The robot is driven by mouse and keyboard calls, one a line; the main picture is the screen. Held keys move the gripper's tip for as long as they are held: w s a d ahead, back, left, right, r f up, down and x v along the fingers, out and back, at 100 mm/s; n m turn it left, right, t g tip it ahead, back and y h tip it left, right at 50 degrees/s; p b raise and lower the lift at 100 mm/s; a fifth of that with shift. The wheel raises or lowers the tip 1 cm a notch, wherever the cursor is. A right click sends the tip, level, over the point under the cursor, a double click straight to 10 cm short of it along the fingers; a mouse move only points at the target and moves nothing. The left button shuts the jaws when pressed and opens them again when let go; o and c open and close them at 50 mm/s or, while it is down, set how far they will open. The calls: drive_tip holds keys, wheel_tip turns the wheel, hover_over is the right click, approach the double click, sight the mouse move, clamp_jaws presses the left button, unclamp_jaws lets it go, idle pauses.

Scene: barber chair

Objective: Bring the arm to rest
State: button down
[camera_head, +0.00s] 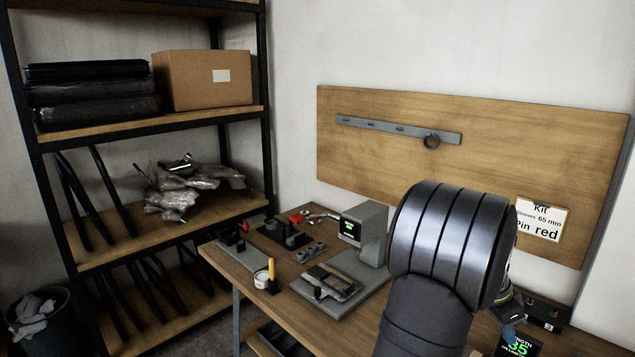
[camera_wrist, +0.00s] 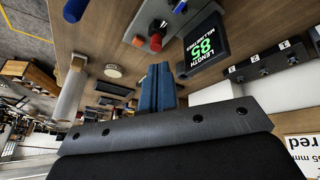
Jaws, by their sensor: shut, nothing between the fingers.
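My gripper (camera_wrist: 158,88) shows in the wrist view as two blue fingers pressed together, with nothing between them. In the head view my dark arm rises at the right front of the bench (camera_head: 236,262) and hides most of the gripper and that part of the bench. Whether the fingertips touch anything cannot be told.
A grey press-like device (camera_head: 362,232) stands on the bench, with small fixtures and a yellow-handled tool (camera_head: 271,270) to its left. A wooden board (camera_head: 400,160) with a rail and a kit card (camera_head: 541,219) is behind. Shelving (camera_head: 150,130) stands left.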

drive_tip(key=s+d+r+m+t+y, duration=0.1)
drive_tip(key=d+r+m+y, duration=0.3)
drive_tip(key=m, duration=0.5)
drive_tip(key=shift+s+d+r+m+t+y, duration=0.2)
drive_tip(key=shift+d+r+m+t+y, duration=0.15)
drive_tip(key=shift+d+r, duration=0.65)
drive_tip(key=shift+f, duration=0.15)
drive_tip(key=w+a+f+n+h, duration=0.3)
drive_tip(key=a+f+n+h, duration=0.4)
drive_tip(key=a+n, duration=0.4)
drive_tip(key=shift+f+n, duration=0.45)
drive_tip(key=shift+n, duration=2.5)
